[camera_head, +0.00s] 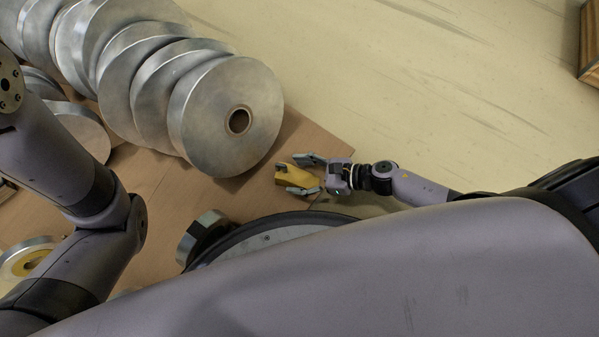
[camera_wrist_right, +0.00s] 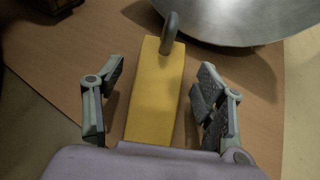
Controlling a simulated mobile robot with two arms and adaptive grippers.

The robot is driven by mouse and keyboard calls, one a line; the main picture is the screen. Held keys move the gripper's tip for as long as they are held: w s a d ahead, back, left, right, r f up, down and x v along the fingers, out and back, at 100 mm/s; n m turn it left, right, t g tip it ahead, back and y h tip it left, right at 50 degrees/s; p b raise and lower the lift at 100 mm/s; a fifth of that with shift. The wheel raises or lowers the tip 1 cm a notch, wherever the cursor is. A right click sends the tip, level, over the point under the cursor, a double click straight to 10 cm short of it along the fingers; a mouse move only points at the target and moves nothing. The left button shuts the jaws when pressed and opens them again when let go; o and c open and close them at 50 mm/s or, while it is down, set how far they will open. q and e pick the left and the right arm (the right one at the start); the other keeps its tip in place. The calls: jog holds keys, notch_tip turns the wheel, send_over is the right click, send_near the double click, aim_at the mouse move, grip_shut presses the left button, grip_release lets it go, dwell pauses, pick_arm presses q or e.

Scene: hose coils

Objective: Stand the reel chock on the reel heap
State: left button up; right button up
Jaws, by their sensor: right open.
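The yellow block with a grey loop at its far end, which I take as the reel chock (camera_head: 286,176), lies on brown sheeting below the front reel. It also shows in the right wrist view (camera_wrist_right: 156,95). My right gripper (camera_head: 294,173) is open, with one finger on each side of the chock. In the right wrist view (camera_wrist_right: 163,68) gaps show between the chock and both fingers. The reel heap (camera_head: 205,120) is a leaning row of silver metal reels at upper left. A reel's edge shows in the right wrist view (camera_wrist_right: 245,20). My left gripper is out of view.
The brown sheeting (camera_head: 165,190) lies under the heap and chock. A loose reel (camera_head: 30,258) lies at lower left, partly behind my left arm. A wooden crate (camera_head: 590,45) stands at the upper right edge. The pale floor (camera_head: 430,100) between is clear.

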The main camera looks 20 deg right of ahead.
jog(key=shift+p+v, duration=0.55)
jog(key=shift+v, duration=3.4)
jog(key=shift+d, duration=0.1)
jog(key=v, duration=1.2)
